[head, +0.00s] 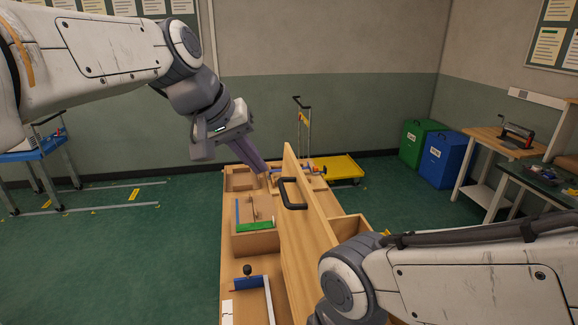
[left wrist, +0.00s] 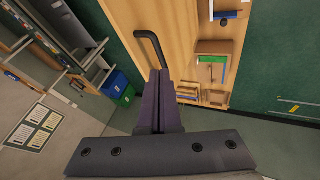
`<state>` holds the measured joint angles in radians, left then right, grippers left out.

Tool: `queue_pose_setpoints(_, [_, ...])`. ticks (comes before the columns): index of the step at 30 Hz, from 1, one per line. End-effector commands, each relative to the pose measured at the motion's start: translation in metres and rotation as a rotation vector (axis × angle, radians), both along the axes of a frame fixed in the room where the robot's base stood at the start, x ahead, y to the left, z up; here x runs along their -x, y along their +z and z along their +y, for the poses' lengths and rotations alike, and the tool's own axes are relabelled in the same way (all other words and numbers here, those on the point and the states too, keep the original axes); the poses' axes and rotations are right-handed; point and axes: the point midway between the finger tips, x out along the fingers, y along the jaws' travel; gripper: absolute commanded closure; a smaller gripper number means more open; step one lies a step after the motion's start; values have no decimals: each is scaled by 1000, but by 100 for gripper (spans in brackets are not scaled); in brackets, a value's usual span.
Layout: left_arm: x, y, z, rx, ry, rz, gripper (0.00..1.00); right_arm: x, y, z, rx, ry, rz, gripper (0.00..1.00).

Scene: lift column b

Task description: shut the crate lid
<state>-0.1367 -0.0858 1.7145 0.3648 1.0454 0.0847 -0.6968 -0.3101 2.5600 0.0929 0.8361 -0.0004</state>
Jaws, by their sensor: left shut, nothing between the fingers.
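The crate lid (head: 305,235) is a light wooden panel with a black bar handle (head: 292,194) on its left face. It stands steeply upright, its edge toward me, beside the open wooden crate (head: 252,243). My left gripper (head: 263,170) is shut and empty, its purple fingers pointing down just beyond and left of the handle. In the left wrist view the shut fingers (left wrist: 160,76) overlap the lid close to the end of the handle (left wrist: 150,42); I cannot tell whether they touch. My right arm enters at lower right, its gripper out of view.
A green block (head: 254,226) lies in the crate, and a blue item (head: 250,283) lies nearer on the wooden bench. A yellow cart (head: 340,168), green bin (head: 420,140) and blue bin (head: 446,158) stand behind on the right.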

Motion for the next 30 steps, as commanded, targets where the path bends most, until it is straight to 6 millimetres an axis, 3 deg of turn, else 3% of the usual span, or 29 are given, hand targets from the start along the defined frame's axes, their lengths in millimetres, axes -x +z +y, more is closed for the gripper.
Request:
queue_pose_setpoints(2, [-10,14,8,16,30,-17,100,0,3,0,0,0,0,23])
queue_pose_setpoints(5, [-16,15,8,25,39,-23,100,0,4,0,0,0,0,23])
queue_pose_setpoints(20, [-57,-64,-27,23,38,-19,100,0,20,0,0,-1,0,23])
queue_pose_setpoints(24, [-60,-62,-50,22,34,-24,100,0,34,0,0,-1,0,23])
queue_pose_setpoints(30, [-64,-66,-64,23,36,-24,100,0,39,0,0,-2,0,23])
